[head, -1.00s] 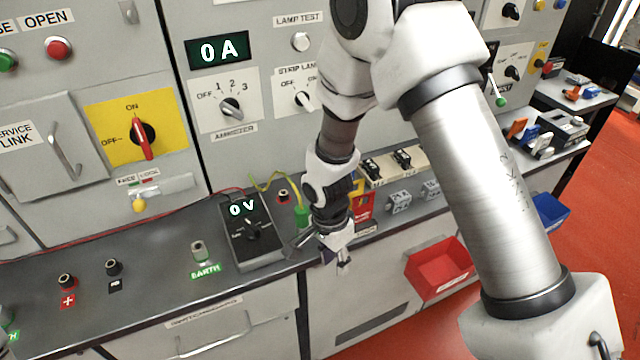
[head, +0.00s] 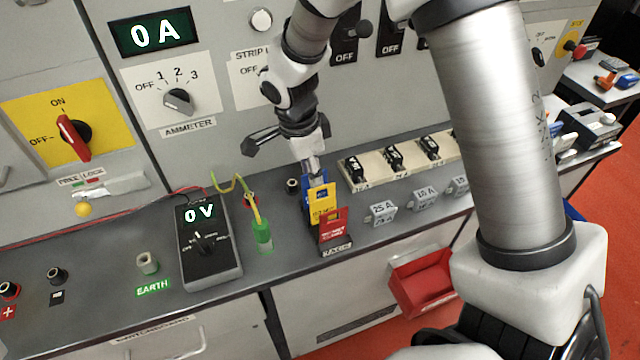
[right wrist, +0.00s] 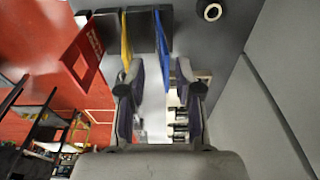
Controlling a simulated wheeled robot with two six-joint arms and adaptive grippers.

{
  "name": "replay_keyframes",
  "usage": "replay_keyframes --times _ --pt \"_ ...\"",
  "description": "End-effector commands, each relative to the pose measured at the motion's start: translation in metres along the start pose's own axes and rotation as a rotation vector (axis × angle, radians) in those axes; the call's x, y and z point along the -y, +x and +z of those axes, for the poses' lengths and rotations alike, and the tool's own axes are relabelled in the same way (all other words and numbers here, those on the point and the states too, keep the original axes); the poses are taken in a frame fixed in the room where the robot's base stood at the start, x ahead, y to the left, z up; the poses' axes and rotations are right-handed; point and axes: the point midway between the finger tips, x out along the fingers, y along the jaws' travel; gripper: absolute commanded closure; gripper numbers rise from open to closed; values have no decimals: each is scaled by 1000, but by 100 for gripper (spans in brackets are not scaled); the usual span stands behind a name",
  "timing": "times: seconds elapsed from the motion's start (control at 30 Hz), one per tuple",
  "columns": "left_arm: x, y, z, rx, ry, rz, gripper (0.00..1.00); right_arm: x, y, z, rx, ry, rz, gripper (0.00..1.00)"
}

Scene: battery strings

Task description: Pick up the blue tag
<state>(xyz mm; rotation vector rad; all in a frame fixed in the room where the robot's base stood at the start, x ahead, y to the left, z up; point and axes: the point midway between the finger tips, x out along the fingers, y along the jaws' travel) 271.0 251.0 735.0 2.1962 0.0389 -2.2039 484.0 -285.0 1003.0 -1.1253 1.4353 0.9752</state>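The blue tag (head: 315,179) stands at the back of a small rack on the bench, behind a yellow tag (head: 322,205) and a red tag (head: 333,228). My right gripper (head: 313,162) points down over the blue tag and partly covers it. In the right wrist view my right gripper (right wrist: 160,78) is open. The blue tag (right wrist: 162,48) shows in the gap between its fingertips, and I see no clear contact. The yellow tag (right wrist: 126,40) is close to the left finger there. My left gripper is not in view.
A black meter (head: 208,245) and a green plug (head: 262,236) with a yellow-green lead are left of the rack. Fuse holders (head: 393,158) and grey fuse blocks (head: 381,212) are on its right. The switch panel rises close behind. A red bin (head: 424,282) hangs in front below.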

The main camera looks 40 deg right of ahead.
Motion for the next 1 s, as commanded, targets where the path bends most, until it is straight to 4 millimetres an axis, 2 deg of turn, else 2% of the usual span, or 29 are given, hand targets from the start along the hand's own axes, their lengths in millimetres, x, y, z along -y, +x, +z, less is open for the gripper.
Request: replay_keyframes --times 0.33,0.57,0.6,0.7,1.0 --pt "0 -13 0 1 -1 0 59 0 55 0 1 -1 4 66" --pt "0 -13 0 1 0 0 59 0 61 0 3 0 -1 66" --pt "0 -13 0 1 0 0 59 0 61 0 3 0 -1 69" --pt "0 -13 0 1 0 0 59 0 61 0 3 -1 0 100" --pt "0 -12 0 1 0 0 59 0 62 0 3 -1 0 100"
